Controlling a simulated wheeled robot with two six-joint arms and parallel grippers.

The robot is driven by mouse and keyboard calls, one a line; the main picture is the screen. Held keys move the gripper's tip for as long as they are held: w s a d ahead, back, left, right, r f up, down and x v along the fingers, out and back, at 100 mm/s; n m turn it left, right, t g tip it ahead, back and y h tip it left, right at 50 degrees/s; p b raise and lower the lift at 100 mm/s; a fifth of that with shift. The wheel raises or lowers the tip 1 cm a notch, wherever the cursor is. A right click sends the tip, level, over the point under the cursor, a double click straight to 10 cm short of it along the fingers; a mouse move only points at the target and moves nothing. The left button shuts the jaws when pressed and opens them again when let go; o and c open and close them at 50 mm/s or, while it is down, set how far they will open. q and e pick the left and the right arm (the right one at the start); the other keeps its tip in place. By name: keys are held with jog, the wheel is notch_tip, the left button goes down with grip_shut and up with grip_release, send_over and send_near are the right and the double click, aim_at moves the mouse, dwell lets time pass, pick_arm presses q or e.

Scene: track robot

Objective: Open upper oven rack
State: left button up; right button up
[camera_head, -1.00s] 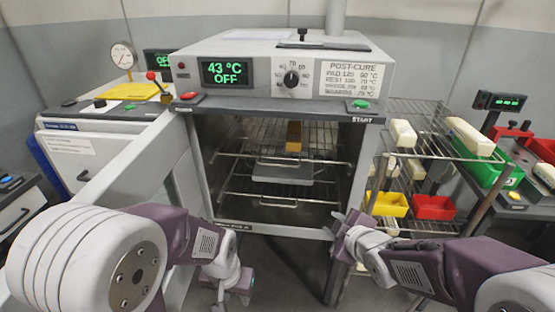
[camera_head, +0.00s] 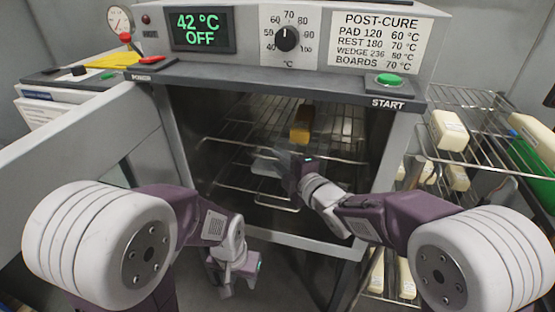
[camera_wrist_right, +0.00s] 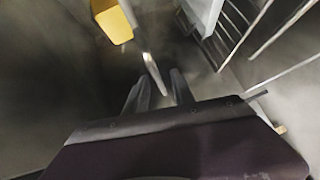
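The oven (camera_head: 340,78) is open at the front, its display reading 42 °C OFF. Inside, the upper wire rack (camera_head: 340,128) carries a yellow-brown block (camera_head: 302,124). My right gripper (camera_head: 287,163) is at the oven mouth, blurred, in front of the racks, and hides part of the upper rack's front. My left gripper (camera_head: 238,272) hangs low outside the oven.
The open oven door (camera_head: 85,145) stands out at the left, beside my left arm. A wire shelf (camera_head: 470,110) with pale blocks (camera_head: 449,130) stands at the right. The green start button (camera_head: 390,80) is on the front ledge above the opening.

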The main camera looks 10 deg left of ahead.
jog(key=shift+x, duration=0.8)
jog(key=shift+c, duration=0.3)
grip_shut()
dwell(0.6)
